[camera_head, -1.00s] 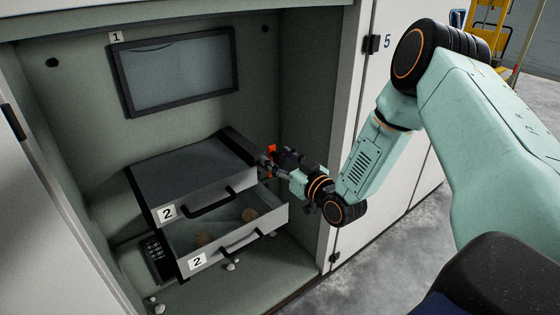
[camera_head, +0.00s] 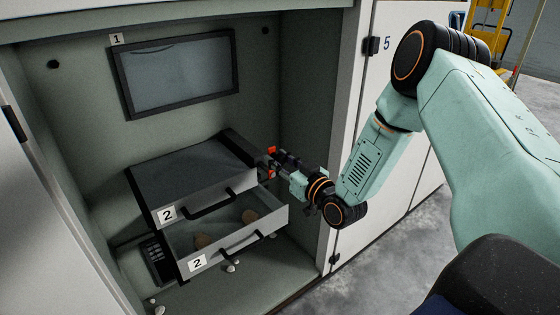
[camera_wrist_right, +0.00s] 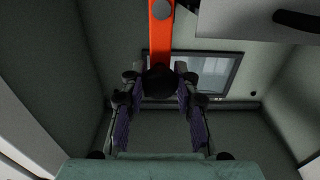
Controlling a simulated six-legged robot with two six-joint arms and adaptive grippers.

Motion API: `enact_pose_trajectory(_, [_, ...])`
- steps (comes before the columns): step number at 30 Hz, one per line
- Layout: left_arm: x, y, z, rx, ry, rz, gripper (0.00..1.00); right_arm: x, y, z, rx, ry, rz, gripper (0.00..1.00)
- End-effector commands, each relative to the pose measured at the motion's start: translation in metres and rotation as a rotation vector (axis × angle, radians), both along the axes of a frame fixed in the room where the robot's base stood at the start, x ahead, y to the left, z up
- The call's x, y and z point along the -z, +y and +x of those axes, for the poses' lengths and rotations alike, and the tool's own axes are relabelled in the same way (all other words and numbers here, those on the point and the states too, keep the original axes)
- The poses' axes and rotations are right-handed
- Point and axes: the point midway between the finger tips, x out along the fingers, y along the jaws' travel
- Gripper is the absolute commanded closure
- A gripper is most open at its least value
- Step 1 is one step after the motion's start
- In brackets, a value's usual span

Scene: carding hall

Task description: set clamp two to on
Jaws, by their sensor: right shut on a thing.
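The clamp's orange lever (camera_head: 271,149) shows in small pieces at the right side of the two-drawer unit in the head view. In the right wrist view the orange lever (camera_wrist_right: 160,32) comes in from the top edge and ends in a black knob (camera_wrist_right: 159,82). My right gripper (camera_head: 277,161) is at the lever, and its fingers partly hide it. In the wrist view the right gripper (camera_wrist_right: 158,90) has a finger on each side of the knob and is shut on it. I cannot read a number or an on mark on the clamp. My left gripper is out of view.
A panel (camera_head: 180,73) labelled 1 hangs on the back wall. A black keypad (camera_head: 156,260) is at lower left. The cabinet's right edge (camera_head: 345,120) is near my arm.

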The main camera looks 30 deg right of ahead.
Motion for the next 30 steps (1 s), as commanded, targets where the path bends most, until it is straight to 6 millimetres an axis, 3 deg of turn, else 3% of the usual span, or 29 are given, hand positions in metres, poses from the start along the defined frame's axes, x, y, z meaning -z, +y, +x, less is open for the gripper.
enact_pose_trajectory(14, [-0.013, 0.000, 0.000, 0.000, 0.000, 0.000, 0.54, -0.001, 0.010, -0.001, -0.002, -0.009, -0.145, 1.00])
enact_pose_trajectory(30, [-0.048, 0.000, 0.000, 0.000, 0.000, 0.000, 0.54, 0.011, 0.038, -0.003, -0.003, -0.050, -0.642, 1.00])
